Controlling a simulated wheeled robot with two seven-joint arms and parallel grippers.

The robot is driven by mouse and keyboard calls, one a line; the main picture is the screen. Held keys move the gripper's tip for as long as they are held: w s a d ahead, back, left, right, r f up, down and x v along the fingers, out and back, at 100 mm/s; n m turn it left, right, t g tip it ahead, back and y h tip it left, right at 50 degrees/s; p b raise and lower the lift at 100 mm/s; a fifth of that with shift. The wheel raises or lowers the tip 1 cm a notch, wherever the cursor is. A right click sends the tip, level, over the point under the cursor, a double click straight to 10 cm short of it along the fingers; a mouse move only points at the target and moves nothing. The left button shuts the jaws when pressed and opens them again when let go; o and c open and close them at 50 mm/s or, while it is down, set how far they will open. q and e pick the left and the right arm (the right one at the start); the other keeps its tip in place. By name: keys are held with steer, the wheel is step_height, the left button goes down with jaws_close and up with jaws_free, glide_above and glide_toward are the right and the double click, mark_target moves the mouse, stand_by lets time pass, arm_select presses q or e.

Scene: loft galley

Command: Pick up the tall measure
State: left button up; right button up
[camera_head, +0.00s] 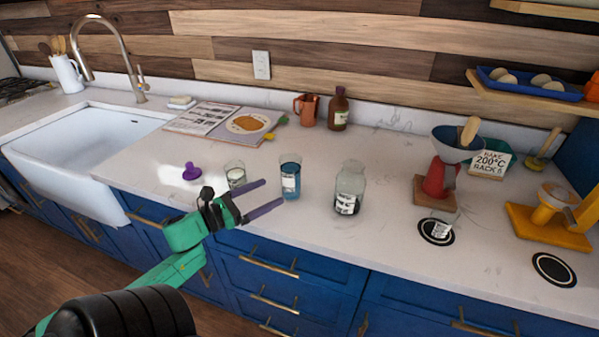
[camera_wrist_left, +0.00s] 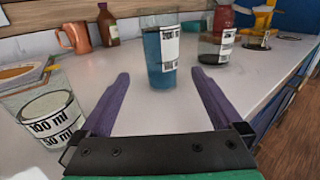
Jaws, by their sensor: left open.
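The tall measure (camera_head: 290,178) is a straight clear glass with blue liquid and a white label, upright on the counter. In the left wrist view the tall measure (camera_wrist_left: 161,48) stands straight ahead, beyond the fingertips, and its label is partly readable. My left gripper (camera_head: 273,194) is open and empty, its purple fingers pointing at the tall measure from the left. The glass appears just past the tips, not between them. A shorter measure (camera_head: 236,174), marked 100 ml and 50 ml in the left wrist view (camera_wrist_left: 48,120), stands close beside the gripper. My right gripper is not in view.
A glass jar (camera_head: 350,188) with dark contents stands right of the tall measure. A purple stopper-like object (camera_head: 190,172) lies left. A red stand with a funnel (camera_head: 440,178) and a small vessel on a black disc (camera_head: 437,231) are farther right. The counter's front edge is near.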

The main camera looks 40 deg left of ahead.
mark_target(282, 184)
arm_select(q)
steer(key=x, duration=0.3)
steer(key=shift+w+d+r+p, duration=0.1)
steer(key=shift+w+r+p, duration=0.25)
steer(key=shift+w, duration=0.05)
steer(key=x, duration=0.3)
steer(key=p+x, duration=0.1)
steer(key=x, duration=0.2)
steer(key=shift+w+d+f+p, duration=0.25)
steer(key=shift+w+p, duration=0.05)
steer(key=shift+w, duration=0.05)
steer(key=shift+w+f, duration=0.1)
steer(key=shift+w, duration=0.15)
steer(key=shift+d, duration=0.1)
jaws_close()
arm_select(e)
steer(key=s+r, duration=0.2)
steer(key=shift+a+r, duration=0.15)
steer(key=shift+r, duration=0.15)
arm_select(q)
steer(key=shift+r+b, duration=0.4)
steer(key=shift+r, duration=4.6)
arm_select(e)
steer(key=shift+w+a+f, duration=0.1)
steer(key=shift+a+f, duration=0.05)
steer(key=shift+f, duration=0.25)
